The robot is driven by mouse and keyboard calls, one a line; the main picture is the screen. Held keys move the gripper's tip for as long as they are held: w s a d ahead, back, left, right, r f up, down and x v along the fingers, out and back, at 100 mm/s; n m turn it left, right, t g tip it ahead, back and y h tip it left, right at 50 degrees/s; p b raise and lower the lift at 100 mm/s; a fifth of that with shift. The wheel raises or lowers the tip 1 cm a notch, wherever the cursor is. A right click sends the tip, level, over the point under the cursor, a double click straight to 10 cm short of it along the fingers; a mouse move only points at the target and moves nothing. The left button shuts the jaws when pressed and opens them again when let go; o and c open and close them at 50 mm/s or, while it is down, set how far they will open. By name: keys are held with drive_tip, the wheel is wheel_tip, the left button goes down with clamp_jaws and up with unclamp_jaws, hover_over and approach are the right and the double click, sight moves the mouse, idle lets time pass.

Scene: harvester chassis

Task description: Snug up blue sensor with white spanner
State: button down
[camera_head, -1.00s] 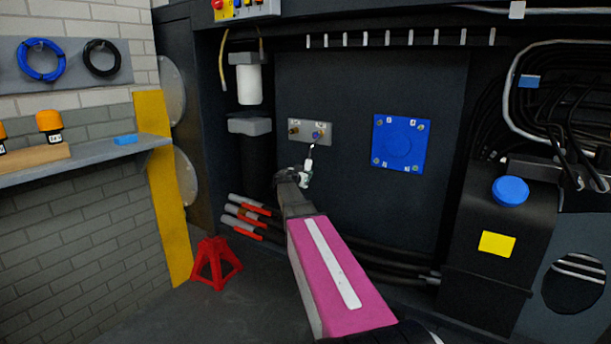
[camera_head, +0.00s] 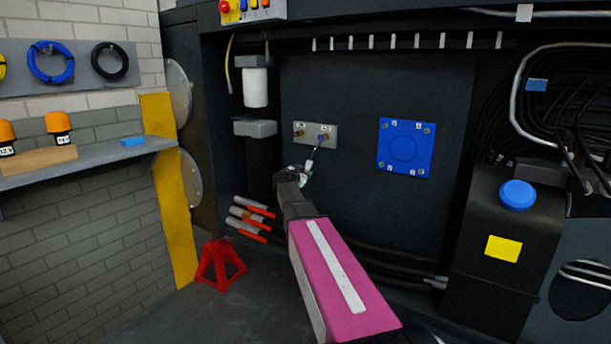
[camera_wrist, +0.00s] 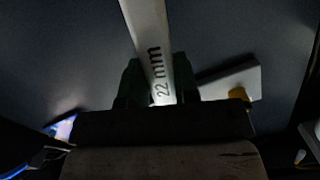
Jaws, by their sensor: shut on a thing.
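A small grey plate (camera_head: 309,133) on the dark chassis wall carries two fittings. The brass one (camera_head: 298,133) is on the left, and the bluish-purple sensor (camera_head: 323,138) is on the right. My gripper (camera_head: 304,176) is shut on the white spanner (camera_head: 310,165), below the plate. The spanner points up and slightly right, its dark far end close to the blue sensor; I cannot tell whether they touch. In the wrist view, the spanner (camera_wrist: 149,42) marked "22 mm" stands between my fingers (camera_wrist: 157,88). The plate (camera_wrist: 230,80) shows beside it; the blue sensor is not visible there.
A blue square cover (camera_head: 404,147) is bolted right of the plate. Red-ended rods (camera_head: 250,215) stick out at lower left, above a red stand (camera_head: 219,265). A black housing with a blue cap (camera_head: 517,195) stands at right.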

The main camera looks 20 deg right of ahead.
drive_tip(key=shift+w+a+r+m, duration=0.3)
drive_tip(key=shift+w+a+m, duration=0.1)
drive_tip(key=shift+w, duration=0.1)
drive_tip(key=shift+w+a+r+m, duration=0.3)
drive_tip(key=shift+w+a+m, duration=0.1)
drive_tip(key=shift+w, duration=0.1)
drive_tip(key=shift+w+a+r+m+t, duration=0.3)
drive_tip(key=shift+w+a+r+m, duration=0.45)
drive_tip(key=shift+w+m, duration=0.2)
drive_tip(key=shift+r, duration=0.1)
drive_tip(key=shift+s, duration=0.1)
drive_tip(key=shift+s, duration=0.1)
